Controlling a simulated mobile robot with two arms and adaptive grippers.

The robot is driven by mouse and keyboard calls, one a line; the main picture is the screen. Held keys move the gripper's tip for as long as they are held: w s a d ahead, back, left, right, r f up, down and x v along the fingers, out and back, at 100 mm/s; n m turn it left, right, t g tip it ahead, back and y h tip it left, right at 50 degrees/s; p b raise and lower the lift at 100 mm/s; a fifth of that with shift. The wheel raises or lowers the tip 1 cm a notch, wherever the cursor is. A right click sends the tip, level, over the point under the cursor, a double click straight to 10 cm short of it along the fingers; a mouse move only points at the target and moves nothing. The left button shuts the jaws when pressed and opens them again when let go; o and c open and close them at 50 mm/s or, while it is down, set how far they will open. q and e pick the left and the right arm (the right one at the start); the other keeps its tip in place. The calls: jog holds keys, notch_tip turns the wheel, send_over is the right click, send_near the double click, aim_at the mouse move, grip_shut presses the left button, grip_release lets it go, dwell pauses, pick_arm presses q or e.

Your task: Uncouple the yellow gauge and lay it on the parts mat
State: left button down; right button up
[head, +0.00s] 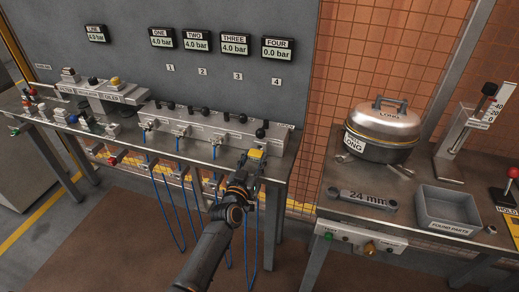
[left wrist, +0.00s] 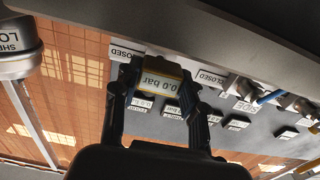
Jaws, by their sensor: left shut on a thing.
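The yellow gauge (head: 257,153) is a small yellow-framed block at the right end of the grey valve manifold's front (head: 205,128). In the left wrist view the gauge (left wrist: 161,84) reads 0.0 bar, with a finger on each side. My left gripper (head: 250,164) is shut on it. Whether the gauge is still joined to the manifold cannot be told, as the coupling is hidden. The wall display FOUR (head: 277,49) reads 0.0 bar; ONE, TWO and THREE read 4.0 bar. I cannot make out a parts mat. My right gripper is not in view.
Blue hoses (head: 163,205) hang from the manifold's other outlets below the bench edge. On the right bench stand a lidded steel pot (head: 384,124), a 24 mm wrench (head: 362,199) and a grey FOUND PARTS tray (head: 473,213). Small fittings (head: 75,121) crowd the far left.

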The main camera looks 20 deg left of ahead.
aim_at(254, 159)
pick_arm(q)
jog(key=shift+s+p, duration=1)
jog(key=shift+s, duration=0.85)
jog(key=shift+a, duration=0.1)
